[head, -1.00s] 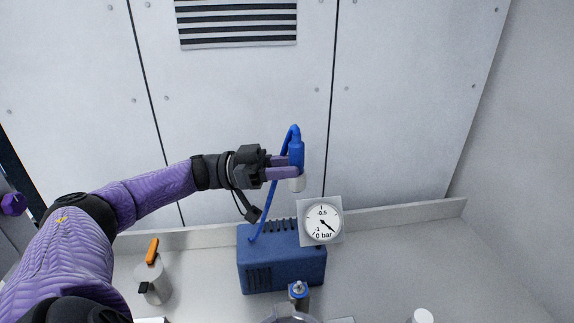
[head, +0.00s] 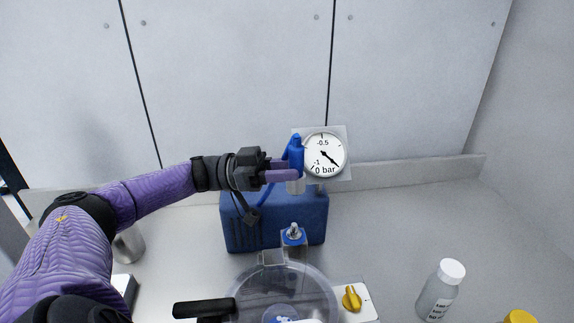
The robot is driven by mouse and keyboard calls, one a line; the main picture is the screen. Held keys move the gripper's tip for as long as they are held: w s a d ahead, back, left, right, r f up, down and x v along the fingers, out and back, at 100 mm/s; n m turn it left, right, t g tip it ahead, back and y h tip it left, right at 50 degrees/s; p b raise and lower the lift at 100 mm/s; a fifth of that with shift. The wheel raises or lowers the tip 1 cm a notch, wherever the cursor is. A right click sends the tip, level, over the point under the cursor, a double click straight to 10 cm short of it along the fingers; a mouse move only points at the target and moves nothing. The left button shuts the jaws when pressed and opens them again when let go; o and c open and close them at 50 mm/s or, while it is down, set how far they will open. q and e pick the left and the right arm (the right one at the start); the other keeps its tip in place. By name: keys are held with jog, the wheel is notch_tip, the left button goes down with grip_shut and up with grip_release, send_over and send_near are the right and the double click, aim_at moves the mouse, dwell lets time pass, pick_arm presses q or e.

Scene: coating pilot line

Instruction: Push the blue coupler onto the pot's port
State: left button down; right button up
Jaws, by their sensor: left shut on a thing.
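The blue coupler (head: 296,157) is upright, with a pale lower end and a blue hose leading from it. My left gripper (head: 284,171) is shut on it, holding it in the air in front of the blue pump box (head: 275,228). The pot (head: 285,290) is a clear round vessel at the bottom of the view, partly cut off. Its port (head: 294,233) is a metal fitting on a blue square base at the pot's back. The coupler is above the port in the picture and apart from it. My right gripper is not in view.
A pressure gauge (head: 324,155) stands behind, right of the coupler. A yellow knob (head: 351,298) on a white plate, a white-capped bottle (head: 441,289) and a yellow cap (head: 519,317) are at right. A black handle (head: 203,308) lies left of the pot.

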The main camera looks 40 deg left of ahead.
pick_arm(q)
jog(key=shift+f, duration=0.7)
jog(key=shift+r, duration=0.2)
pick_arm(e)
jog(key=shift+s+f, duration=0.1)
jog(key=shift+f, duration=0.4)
pick_arm(q)
jog(key=shift+f+b, duration=1.25)
jog(key=shift+f, duration=1.7)
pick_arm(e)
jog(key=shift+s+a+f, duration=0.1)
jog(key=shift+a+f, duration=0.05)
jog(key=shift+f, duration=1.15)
pick_arm(q)
jog(key=shift+n+t+y+p, duration=0.3)
jog(key=shift+t+p, duration=0.1)
jog(key=shift+p, duration=0.05)
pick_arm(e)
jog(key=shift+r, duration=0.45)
pick_arm(q)
jog(key=shift+s+f+b, duration=0.1)
jog(key=shift+f+b, duration=1.3)
jog(key=shift+f, duration=0.3)
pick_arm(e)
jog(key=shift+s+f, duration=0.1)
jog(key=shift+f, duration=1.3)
